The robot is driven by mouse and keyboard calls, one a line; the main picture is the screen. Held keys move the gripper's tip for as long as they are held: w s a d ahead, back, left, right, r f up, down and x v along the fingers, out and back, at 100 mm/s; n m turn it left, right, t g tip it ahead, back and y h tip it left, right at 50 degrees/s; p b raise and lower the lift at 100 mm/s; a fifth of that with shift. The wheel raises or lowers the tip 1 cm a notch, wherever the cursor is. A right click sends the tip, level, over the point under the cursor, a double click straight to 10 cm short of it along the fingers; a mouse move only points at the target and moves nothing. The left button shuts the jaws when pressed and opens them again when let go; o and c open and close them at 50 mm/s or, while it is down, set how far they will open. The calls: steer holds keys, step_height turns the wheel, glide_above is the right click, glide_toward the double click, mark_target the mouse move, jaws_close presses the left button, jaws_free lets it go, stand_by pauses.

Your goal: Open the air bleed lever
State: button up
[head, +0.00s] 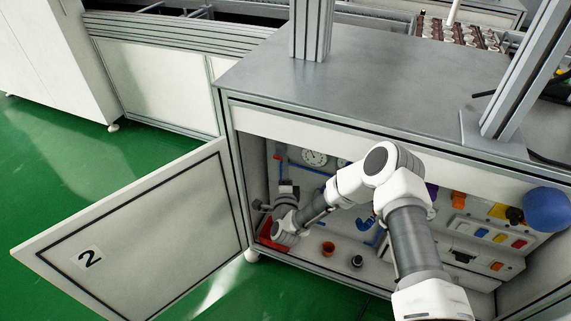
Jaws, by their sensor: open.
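I cannot make out the air bleed lever for certain. The open cabinet (244,165) holds pipes, gauges and valves. A small red part (277,156) sits high on its left inside, and a blue pipe (306,166) runs beside it. My arm reaches from the lower right into the cabinet's left side. My gripper (262,206) is low at the left, near dark fittings and a red piece (270,236). It is small here, and I see nothing held in it. My arm hides part of the cabinet's middle.
The cabinet door (140,235), marked 2, stands open to the left. A round gauge (314,157) is on the back panel. A blue round part (547,209) is at the right. Green floor is clear at the left.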

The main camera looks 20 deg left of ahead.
steer(key=shift+b+x, duration=0.45)
steer(key=shift+x, duration=1.55)
jaws_close()
